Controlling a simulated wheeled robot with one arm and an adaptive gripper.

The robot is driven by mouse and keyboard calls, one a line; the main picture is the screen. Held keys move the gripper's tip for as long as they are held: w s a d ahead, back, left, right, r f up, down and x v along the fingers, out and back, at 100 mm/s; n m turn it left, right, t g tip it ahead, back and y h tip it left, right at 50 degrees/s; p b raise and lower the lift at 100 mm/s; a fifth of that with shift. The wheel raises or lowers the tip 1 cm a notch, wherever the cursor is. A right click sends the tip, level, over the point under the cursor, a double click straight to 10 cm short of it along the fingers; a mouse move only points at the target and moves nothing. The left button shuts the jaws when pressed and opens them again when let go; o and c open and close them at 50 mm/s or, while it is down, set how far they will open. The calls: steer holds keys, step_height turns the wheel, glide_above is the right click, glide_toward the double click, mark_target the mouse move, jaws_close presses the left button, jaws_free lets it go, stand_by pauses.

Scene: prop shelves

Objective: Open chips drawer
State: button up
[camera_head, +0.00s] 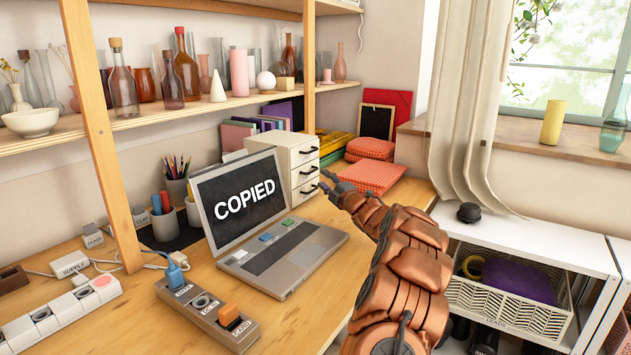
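A small white drawer unit (272,145) stands on the wooden desk behind the laptop. Its front faces right and has several stacked drawers with black handles, and all look shut. No label that says chips can be read on it. My gripper (326,181) is at the right of the drawer fronts, close to the lower handle (308,189). Its two dark fingertips look apart, with nothing seen between them. I cannot tell whether a fingertip touches the handle. My orange-brown arm comes in from the lower right.
A laptop (270,250) showing "COPIED" stands left of my arm. A socket block (208,315) with plugs lies in front of it. Red patterned cloths (372,176) lie behind my gripper. Glass bottles line the shelf (150,117) above. A white basket (505,309) sits at right.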

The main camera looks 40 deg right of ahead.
mark_target(314, 171)
steer(key=shift+n, duration=0.4)
steer(key=shift+w+d+r, duration=0.1)
steer(key=shift+w+d, duration=0.1)
steer(key=shift+w, duration=1)
steer(key=shift+w+d+r, duration=0.1)
steer(key=shift+w+d, duration=0.05)
steer(key=shift+w, duration=1.05)
steer(key=shift+w+d+r, duration=0.1)
steer(key=shift+w+d, duration=0.1)
steer(key=shift+w, duration=1)
steer(key=shift+f, duration=0.1)
jaws_close()
